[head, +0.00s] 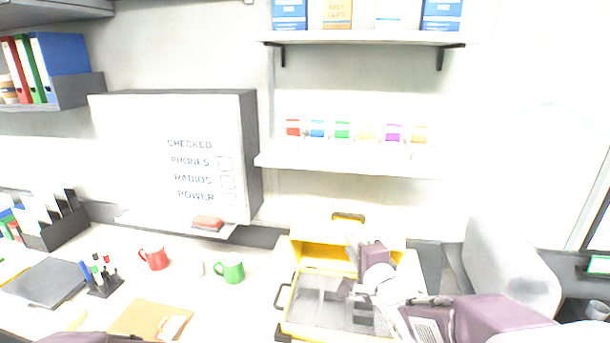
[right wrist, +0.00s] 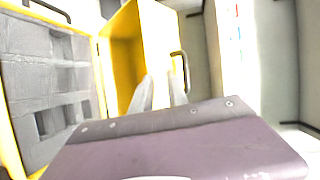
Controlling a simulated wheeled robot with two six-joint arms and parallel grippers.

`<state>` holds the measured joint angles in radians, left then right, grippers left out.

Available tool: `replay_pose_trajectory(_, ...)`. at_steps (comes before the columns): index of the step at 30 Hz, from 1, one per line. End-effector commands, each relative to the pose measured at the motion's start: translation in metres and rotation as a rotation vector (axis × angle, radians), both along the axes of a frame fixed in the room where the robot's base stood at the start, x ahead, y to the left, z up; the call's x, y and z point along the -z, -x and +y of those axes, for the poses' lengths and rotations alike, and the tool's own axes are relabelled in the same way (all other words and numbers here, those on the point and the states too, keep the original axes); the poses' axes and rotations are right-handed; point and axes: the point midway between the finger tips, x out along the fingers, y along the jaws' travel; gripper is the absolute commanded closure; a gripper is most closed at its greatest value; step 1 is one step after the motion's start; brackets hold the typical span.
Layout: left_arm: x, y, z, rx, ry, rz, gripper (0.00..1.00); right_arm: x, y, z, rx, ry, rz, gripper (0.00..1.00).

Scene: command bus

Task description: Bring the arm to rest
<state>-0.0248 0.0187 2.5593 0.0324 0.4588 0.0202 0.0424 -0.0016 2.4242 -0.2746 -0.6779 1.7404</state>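My right gripper (head: 352,246) is above the open yellow case, close in front of its raised yellow back part. In the right wrist view its two pale fingers (right wrist: 160,88) stand apart with nothing between them. The right arm comes in from the lower right and hides part of the case. Of my left arm only a purple piece shows at the bottom left edge; its gripper is out of view.
The yellow case (head: 284,312) has grey slotted foam (right wrist: 25,75) inside. Red (head: 154,258) and green (head: 231,269) mugs, a pen holder (head: 103,283) and a clipboard (head: 145,318) are on the counter to the left. A grey seat (head: 510,265) stands right. A shelf (head: 345,163) hangs above.

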Motion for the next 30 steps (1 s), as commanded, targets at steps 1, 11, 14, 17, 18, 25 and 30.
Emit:
replay_pose_trajectory(1, -0.014, 0.000, 0.000, 0.000, 0.000, 0.000, 0.64, 0.029, 0.013, -0.001, -0.006, 0.128, 0.142, 0.80)
replay_pose_trajectory(11, -0.020, 0.000, 0.000, 0.000, 0.000, 0.001, 0.64, 0.199, 0.202, -0.014, -0.777, 0.970, 0.914, 0.80)
replay_pose_trajectory(14, -0.020, 0.000, 0.000, 0.000, 0.000, 0.001, 0.64, 0.204, 0.228, -0.012, -0.989, 1.060, 0.936, 0.80)
replay_pose_trajectory(17, -0.020, 0.000, 0.000, 0.000, 0.000, 0.001, 0.64, 0.204, 0.235, -0.012, -1.085, 1.116, 0.918, 0.80)
replay_pose_trajectory(18, -0.020, 0.000, 0.000, 0.000, 0.000, 0.001, 0.64, 0.204, 0.235, -0.012, -1.097, 1.126, 0.912, 0.80)
replay_pose_trajectory(25, -0.020, 0.000, 0.000, 0.000, 0.000, 0.001, 0.64, 0.204, 0.234, -0.013, -1.101, 1.132, 0.907, 0.80)
replay_pose_trajectory(30, -0.020, 0.000, 0.000, 0.000, 0.000, 0.001, 0.64, 0.204, 0.234, -0.013, -1.099, 1.133, 0.906, 0.80)
